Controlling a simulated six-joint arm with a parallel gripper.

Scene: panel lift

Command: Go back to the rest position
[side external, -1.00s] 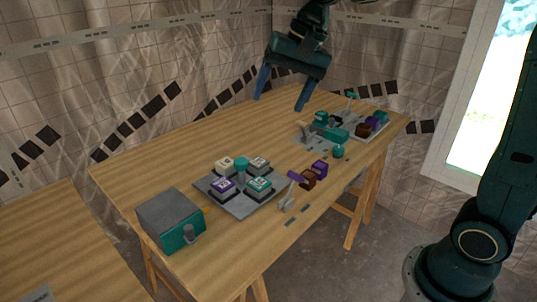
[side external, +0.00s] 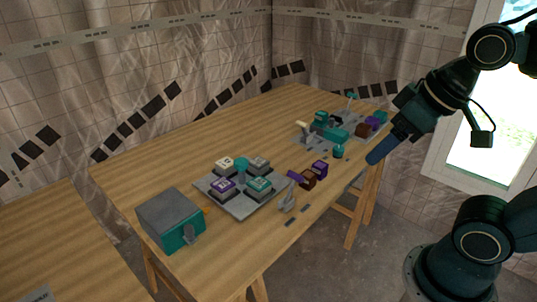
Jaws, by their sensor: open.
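My gripper (side external: 385,147), with blue fingers on a dark teal body, is at the right, in front of the table's right edge in the picture. Its fingers point down and to the left. From this side the fingers overlap, and I see nothing held between them. The wooden table (side external: 150,147) stands left of it, and the gripper appears clear of the things on it.
A grey panel (side external: 240,212) bears several keys and a teal knob. A grey and teal box (side external: 172,220) sits at the near left corner. A lever (side external: 288,198), small blocks (side external: 308,180) and a teal device (side external: 328,130) line the right side. The table's back left is clear.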

